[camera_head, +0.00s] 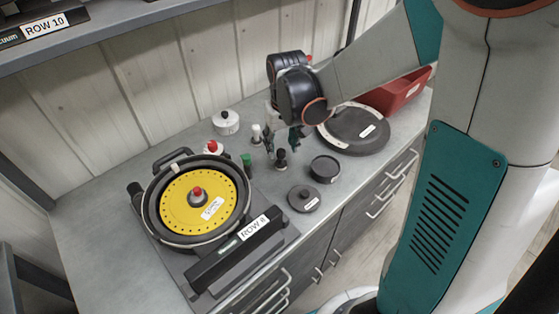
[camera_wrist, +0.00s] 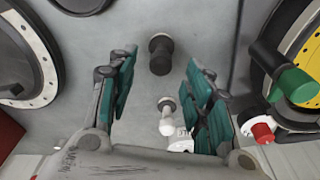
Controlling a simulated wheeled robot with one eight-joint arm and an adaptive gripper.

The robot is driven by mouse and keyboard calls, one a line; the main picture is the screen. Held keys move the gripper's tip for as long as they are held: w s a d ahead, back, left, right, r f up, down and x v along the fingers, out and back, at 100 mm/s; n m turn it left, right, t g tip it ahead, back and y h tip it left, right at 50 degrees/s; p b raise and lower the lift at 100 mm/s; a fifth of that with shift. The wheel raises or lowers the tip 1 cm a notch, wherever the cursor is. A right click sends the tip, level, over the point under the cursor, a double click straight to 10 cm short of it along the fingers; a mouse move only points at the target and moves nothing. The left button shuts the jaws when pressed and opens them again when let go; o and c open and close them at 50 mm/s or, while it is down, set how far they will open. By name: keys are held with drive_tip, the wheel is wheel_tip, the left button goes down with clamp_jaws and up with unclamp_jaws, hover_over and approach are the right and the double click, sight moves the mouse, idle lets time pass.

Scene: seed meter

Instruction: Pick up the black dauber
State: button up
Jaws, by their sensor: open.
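The black dauber (camera_head: 281,160) stands on the grey counter in the head view, just below my gripper (camera_head: 282,138). In the wrist view the black dauber (camera_wrist: 161,55) appears between the tips of my gripper's two teal fingers (camera_wrist: 160,66). My gripper is open, pointing down, with nothing held. I cannot tell how much height separates the fingertips from the dauber. A white dauber (camera_head: 256,134) stands close by to the left; in the wrist view this white dauber (camera_wrist: 167,120) is also between the fingers, nearer the palm.
A green-capped item (camera_head: 247,160) and the yellow seed plate (camera_head: 180,215) in its housing are on the left. A dark cup (camera_head: 325,170) and small lid (camera_head: 303,199) are in front. A dark disc (camera_head: 345,143) and red bin (camera_head: 402,95) are on the right.

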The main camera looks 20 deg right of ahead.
sight(281, 151)
drive_tip(key=f+b, duration=0.2)
drive_tip(key=f, duration=0.3)
drive_tip(key=shift+w, duration=0.2)
drive_tip(key=shift+c, duration=0.2)
clamp_jaws()
